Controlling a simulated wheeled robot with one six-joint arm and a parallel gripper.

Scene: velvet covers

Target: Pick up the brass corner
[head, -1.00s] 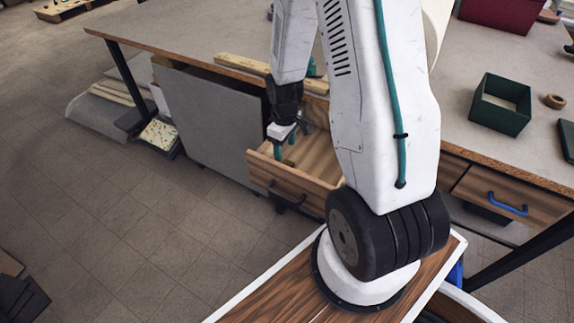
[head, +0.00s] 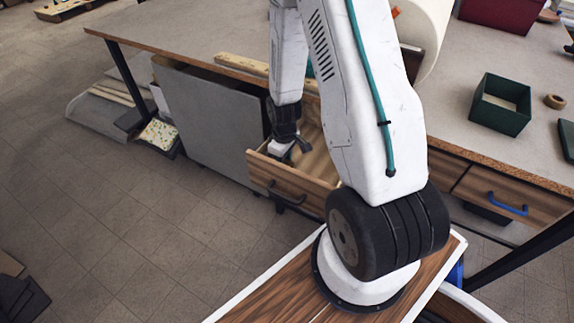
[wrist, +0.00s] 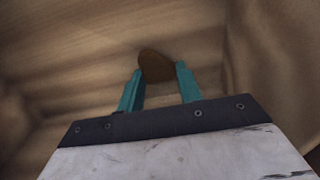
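A small brown, rounded piece (wrist: 156,66), which may be the brass corner, lies at the tips of my fingers in the wrist view. Its surface is dark and its exact shape is unclear. My gripper (wrist: 159,78) has its two teal fingers apart, one on each side of the piece's near edge. I cannot tell whether they touch it. In the head view my gripper (head: 291,157) reaches down into the open wooden drawer (head: 290,188). The piece cannot be made out in the head view.
The drawer's wooden walls (wrist: 262,60) stand close around my gripper. The grey bench top (head: 190,32) overhangs behind, with a wooden strip (head: 240,67) at its edge. A green box (head: 500,104) and a tape roll (head: 555,101) stand on the right. A grey panel (head: 210,115) is left of the drawer.

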